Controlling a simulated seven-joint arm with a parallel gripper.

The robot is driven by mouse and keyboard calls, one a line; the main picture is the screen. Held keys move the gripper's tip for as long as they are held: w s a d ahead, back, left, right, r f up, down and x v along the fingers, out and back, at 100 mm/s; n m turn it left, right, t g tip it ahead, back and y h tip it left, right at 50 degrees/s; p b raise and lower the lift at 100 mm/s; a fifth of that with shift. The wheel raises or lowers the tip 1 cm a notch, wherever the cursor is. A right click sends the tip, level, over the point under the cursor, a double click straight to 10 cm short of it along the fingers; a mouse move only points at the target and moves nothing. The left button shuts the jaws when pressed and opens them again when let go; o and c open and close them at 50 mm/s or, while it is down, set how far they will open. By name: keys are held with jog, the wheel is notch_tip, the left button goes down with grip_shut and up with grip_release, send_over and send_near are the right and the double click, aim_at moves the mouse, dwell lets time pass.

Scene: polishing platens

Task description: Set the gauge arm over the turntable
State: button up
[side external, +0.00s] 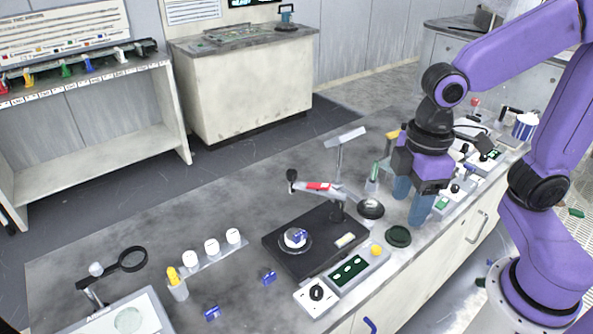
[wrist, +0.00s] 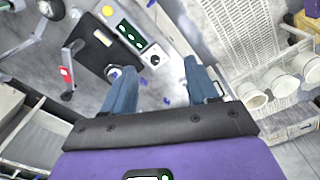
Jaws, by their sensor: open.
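The gauge arm (side external: 318,187) is a grey bar with a red label and a dark knob at its free end. It pivots on a post at the back of a black base (side external: 322,228) and points left beyond the base's back edge, not above the turntable. The turntable (side external: 295,247) is a round plate on the base, carrying a white piece with a blue mark. In the wrist view the gauge arm (wrist: 66,73) lies left of the black base (wrist: 100,42). My gripper (side external: 411,203) is open and empty, right of the base and apart from the arm.
A control box (side external: 345,280) with a knob and green displays stands in front of the base. A dark dish (side external: 371,208) and green disc (side external: 398,236) lie between base and gripper. A grey lamp-like stand (side external: 340,150) rises behind. White jars (side external: 212,247) stand left.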

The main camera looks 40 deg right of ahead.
jog(key=w+a+r, duration=0.2)
jog(key=w+a, duration=0.1)
jog(key=w, duration=0.7)
jog(key=m, duration=0.3)
send_over(293, 171)
notch_tip(293, 171, down, 3)
notch_tip(293, 171, down, 17)
jog(key=shift+r, duration=0.15)
jog(key=shift+a, duration=0.1)
grip_shut()
